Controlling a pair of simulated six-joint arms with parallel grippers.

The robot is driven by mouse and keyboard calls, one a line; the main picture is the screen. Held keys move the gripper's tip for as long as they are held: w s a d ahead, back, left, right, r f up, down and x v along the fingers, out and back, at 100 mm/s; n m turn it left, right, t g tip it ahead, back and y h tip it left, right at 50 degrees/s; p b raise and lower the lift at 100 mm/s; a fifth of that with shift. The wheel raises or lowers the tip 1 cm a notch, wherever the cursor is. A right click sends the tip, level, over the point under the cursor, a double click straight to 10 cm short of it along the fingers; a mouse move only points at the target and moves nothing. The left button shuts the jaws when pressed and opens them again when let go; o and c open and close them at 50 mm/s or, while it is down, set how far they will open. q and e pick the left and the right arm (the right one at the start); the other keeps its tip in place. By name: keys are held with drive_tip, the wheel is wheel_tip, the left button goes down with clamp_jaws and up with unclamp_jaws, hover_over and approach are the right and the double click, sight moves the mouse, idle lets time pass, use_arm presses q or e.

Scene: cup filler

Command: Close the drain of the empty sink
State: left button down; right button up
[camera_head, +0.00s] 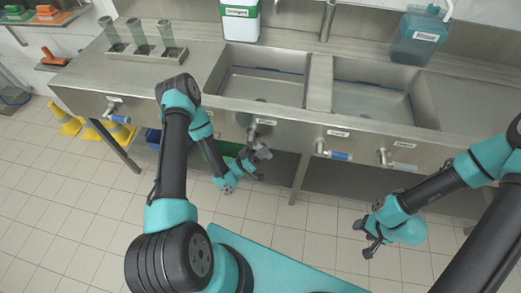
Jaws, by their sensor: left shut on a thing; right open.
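The left sink (255,88) looks empty, with a dark drain spot on its floor. The right sink (372,103) has a bluish tint that looks like liquid. Below the left sink, a drain valve handle (253,132) sticks out of the front panel under a white label. My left gripper (260,154) is at this handle and is shut on it; the fingers hide part of it. My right gripper (367,240) is open and empty, low in front of the counter at the right, apart from everything.
Other front valves include a blue-handled one (336,154), a grey one (386,158) and a blue-handled one (119,118) at the left. A rack (143,54) with cups, a white-green container (240,20) and a blue jug (417,38) stand on the counter. The tiled floor in front is clear.

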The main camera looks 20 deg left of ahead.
idle(0.4)
use_arm(q)
drive_tip(key=c, duration=0.9)
unclamp_jaws()
drive_tip(key=shift+o, duration=0.2)
drive_tip(key=shift+s, duration=0.1)
drive_tip(key=v, duration=1.7)
drive_tip(key=shift+f, duration=0.15)
